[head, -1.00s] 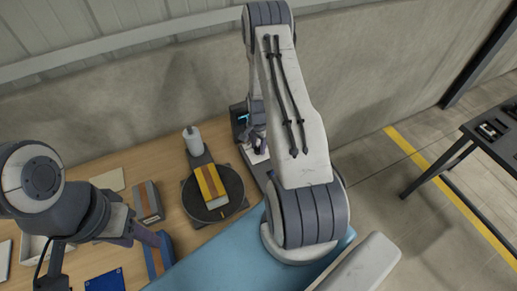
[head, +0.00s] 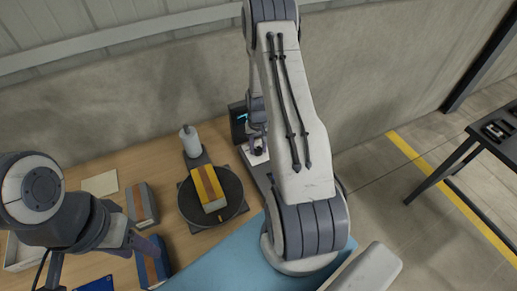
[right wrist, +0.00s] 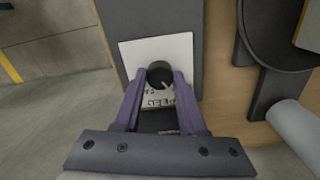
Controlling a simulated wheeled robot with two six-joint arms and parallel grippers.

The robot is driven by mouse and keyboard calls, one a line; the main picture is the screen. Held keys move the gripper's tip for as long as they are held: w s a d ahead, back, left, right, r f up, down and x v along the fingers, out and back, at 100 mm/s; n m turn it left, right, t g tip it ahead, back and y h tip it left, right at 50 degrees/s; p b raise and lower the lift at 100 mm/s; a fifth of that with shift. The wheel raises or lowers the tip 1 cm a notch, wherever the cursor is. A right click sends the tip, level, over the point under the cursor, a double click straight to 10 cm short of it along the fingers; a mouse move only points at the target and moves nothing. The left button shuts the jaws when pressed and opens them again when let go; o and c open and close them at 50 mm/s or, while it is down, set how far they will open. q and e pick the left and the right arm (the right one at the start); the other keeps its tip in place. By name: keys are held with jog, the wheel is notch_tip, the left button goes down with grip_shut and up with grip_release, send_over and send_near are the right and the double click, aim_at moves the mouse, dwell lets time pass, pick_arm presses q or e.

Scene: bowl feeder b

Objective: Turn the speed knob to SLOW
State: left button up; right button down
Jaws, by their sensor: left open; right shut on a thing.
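The black round speed knob (right wrist: 159,72) stands on a white label plate (right wrist: 139,54) in the right wrist view. Dark lettering shows on the plate below the knob, partly covered and too small to read surely. My right gripper (right wrist: 160,84) is shut on the knob, one purple finger on each side. In the head view, my right gripper (head: 257,142) is small beside the dark control box (head: 238,122), partly hidden by my arm. The knob's pointer setting cannot be made out. My left gripper (head: 150,244) is open, low at the left over the bench.
A dark round turntable (head: 232,190) carries a yellow-and-brown box (head: 207,187). A white cylinder (head: 190,141) stands behind it. A grey box (head: 143,204) and a blue box (head: 152,262) are near my left gripper. A blue mat (head: 225,256) lies in front.

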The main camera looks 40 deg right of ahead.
aim_at(258, 149)
jog(key=shift+n+b, duration=0.35)
jog(key=shift+n, duration=0.85)
jog(key=shift+c, duration=2.4)
grip_release()
notch_tip(258, 149, up, 11)
jog(key=b, duration=0.2)
jog(key=shift+f, duration=0.2)
